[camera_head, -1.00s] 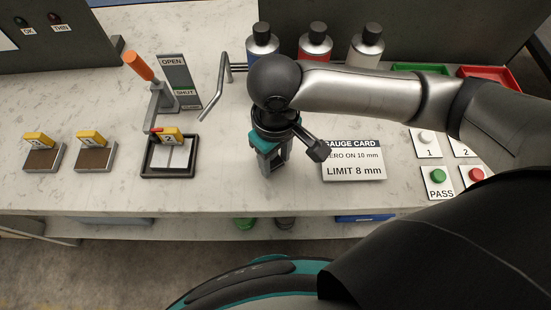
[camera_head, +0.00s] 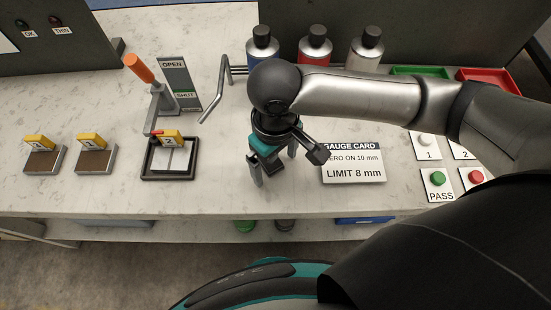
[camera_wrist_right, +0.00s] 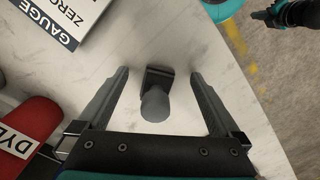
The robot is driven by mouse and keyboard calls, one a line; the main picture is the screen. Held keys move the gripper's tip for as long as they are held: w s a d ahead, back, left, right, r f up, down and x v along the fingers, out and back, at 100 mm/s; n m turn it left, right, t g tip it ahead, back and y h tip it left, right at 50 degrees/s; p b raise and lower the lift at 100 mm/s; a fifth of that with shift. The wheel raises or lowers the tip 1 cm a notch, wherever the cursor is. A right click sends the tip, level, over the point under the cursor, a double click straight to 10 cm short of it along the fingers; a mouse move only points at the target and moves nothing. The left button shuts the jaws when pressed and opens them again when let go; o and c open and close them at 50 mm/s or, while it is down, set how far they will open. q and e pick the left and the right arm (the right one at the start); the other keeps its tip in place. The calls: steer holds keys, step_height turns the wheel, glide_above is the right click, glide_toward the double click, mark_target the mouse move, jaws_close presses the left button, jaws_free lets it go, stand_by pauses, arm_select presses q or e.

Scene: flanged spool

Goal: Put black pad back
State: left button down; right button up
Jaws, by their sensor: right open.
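My right gripper (camera_head: 272,172) points down over the bench, left of the gauge card, with its jaws apart. In the right wrist view its two fingers (camera_wrist_right: 158,98) stand on either side of a small dark block with a round grey knob (camera_wrist_right: 155,103), which I take for the black pad. A gap shows on both sides, so the fingers look clear of it.
The gauge card (camera_head: 353,165) lies just right of the gripper. A bent metal rod (camera_head: 217,95) and several bottles (camera_head: 315,45) stand behind. A black tray with block 2 (camera_head: 170,158) and an orange-handled lever (camera_head: 140,68) are left. The bench's front edge is close.

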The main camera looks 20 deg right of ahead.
mark_target(275, 168)
step_height(275, 168, up, 12)
steer(key=p, duration=0.4)
steer(key=shift+r, duration=0.15)
stand_by(0.4)
